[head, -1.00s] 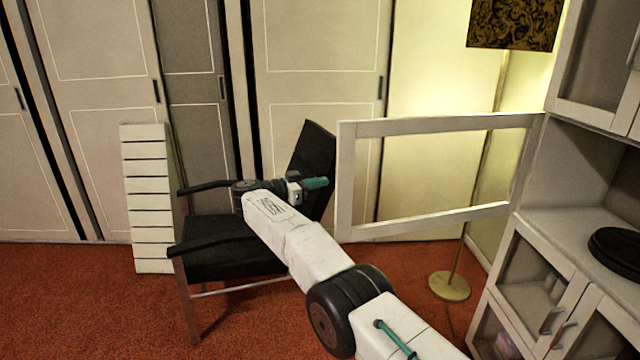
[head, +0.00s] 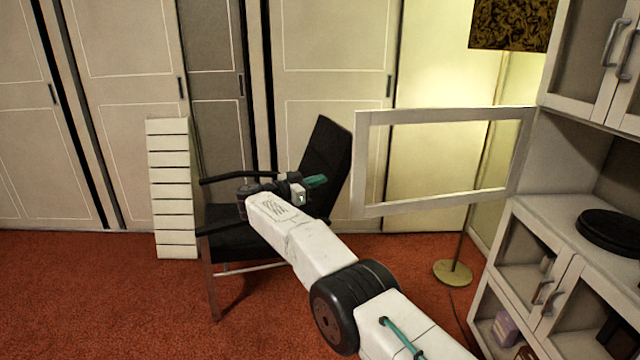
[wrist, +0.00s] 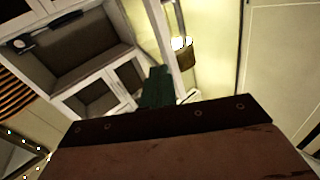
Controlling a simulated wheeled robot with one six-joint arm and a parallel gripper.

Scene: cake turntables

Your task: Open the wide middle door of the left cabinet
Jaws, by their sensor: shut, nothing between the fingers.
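The wide middle door (head: 361,165) is a white frame around a clear pane. In the head view it stands swung out from the left cabinet (head: 560,212), with the middle compartment behind it uncovered. My gripper (head: 316,181) shows teal fingertips just left of the door's free edge, apart from it in the picture; the depth between them is hard to judge. It is shut and empty. In the wrist view the dark green fingers (wrist: 158,88) show in front of the cabinet (wrist: 85,75), and their tips are hard to make out.
A black armchair (head: 330,150) stands behind my arm. A slatted white panel (head: 172,190) leans by the wardrobe doors. A floor lamp's brass base (head: 453,273) is below the open door. A dark round object (head: 612,228) sits in the middle compartment. Red carpet is clear at the left.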

